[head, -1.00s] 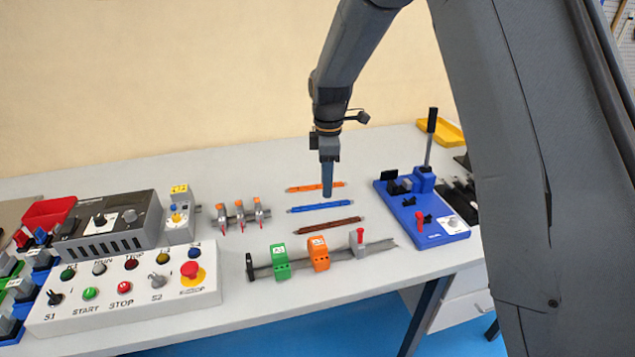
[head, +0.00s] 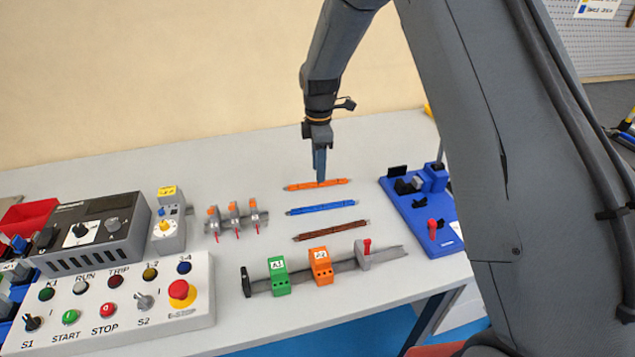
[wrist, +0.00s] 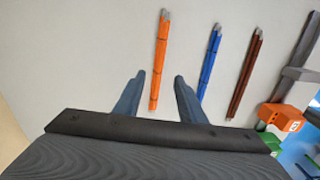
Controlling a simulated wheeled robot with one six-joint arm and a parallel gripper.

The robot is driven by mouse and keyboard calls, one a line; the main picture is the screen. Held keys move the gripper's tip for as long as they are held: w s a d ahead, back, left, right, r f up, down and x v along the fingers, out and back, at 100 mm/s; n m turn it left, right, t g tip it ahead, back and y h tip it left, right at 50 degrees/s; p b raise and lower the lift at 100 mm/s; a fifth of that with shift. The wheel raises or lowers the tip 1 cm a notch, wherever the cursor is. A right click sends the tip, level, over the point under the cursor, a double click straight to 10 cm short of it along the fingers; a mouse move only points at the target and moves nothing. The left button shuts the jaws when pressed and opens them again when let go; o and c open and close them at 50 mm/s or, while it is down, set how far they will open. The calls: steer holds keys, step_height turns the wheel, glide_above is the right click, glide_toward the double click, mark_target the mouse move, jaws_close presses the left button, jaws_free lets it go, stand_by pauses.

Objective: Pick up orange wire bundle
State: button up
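The orange wire bundle (head: 303,186) lies on the grey table, the farthest of three parallel bundles. In the head view my gripper (head: 320,180) points down over its middle, and the fingers overlap it in the picture. In the wrist view, my gripper (wrist: 160,76) has its two fingers apart. The orange wire bundle (wrist: 160,60) runs between them and extends past the tips, with nothing gripped. I cannot tell how far above the bundle the tips are.
The blue bundle (head: 322,207) and brown bundle (head: 330,229) lie nearer. A rail (head: 340,267) carries green and orange terminal blocks. A small clamp row (head: 237,220) is to the left, and a blue bender base (head: 420,215) is to the right. The table behind the orange bundle is clear.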

mark_target(297, 187)
steer(key=shift+w+a+f+p, duration=0.15)
steer(key=shift+f+p, duration=0.55)
steer(key=shift+f, duration=1.35)
steer(key=c, duration=0.9)
jaws_close()
steer(key=shift+w+r, duration=0.1)
